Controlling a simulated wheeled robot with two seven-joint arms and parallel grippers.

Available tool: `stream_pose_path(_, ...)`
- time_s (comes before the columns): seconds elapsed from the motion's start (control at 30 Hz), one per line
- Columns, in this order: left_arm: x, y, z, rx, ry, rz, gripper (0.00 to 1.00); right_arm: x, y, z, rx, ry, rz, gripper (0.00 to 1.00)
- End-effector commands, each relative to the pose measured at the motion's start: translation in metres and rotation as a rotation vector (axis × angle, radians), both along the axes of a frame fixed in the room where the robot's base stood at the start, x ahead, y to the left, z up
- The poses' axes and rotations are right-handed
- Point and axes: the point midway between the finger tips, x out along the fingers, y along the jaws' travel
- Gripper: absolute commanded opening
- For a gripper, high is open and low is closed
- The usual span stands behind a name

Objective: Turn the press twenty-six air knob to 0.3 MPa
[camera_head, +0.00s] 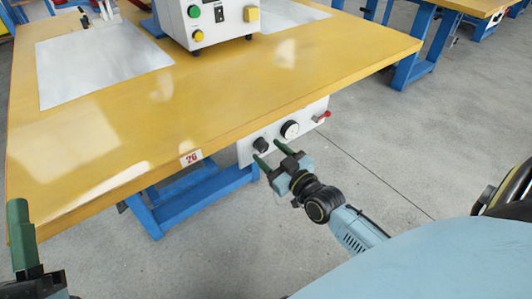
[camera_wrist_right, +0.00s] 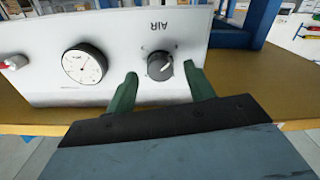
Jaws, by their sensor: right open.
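The black air knob (camera_wrist_right: 160,66) sits on a white panel (camera_wrist_right: 115,30) under the word AIR in the right wrist view. A round gauge (camera_wrist_right: 84,63) is beside it; its reading is too small to tell. In the head view the knob (camera_head: 261,144) and gauge (camera_head: 290,129) show on the panel under the table edge, near the label 26 (camera_head: 191,158). My right gripper (camera_wrist_right: 162,84) is open, with its green fingers at either side of the knob; contact cannot be told. My left gripper (camera_head: 18,235) shows only partly at the lower left of the head view.
The yellow table (camera_head: 120,125) overhangs the panel and carries a white control box (camera_head: 222,15) with buttons. A red-handled valve (camera_head: 321,117) sticks out at the panel's right end. A blue table leg (camera_head: 205,200) stands below.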

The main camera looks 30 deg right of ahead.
Motion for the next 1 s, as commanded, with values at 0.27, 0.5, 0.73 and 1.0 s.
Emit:
stream_pose_path(0.27,-0.008,0.002,0.007,-0.030,-0.102,0.001,0.42,0.020,0.002,-0.001,-0.001,0.001,0.000,0.53)
stream_pose_path(0.5,-0.008,0.002,0.008,-0.032,-0.108,0.002,0.42,0.021,0.002,0.000,-0.001,0.001,0.000,0.53)
stream_pose_path(0.73,-0.008,0.002,0.008,-0.031,-0.108,0.001,0.42,0.021,0.002,0.000,-0.001,0.001,0.000,0.28)
stream_pose_path(1.0,-0.008,0.002,0.008,-0.031,-0.107,0.001,0.42,0.021,0.001,0.000,0.002,0.001,0.000,0.09)
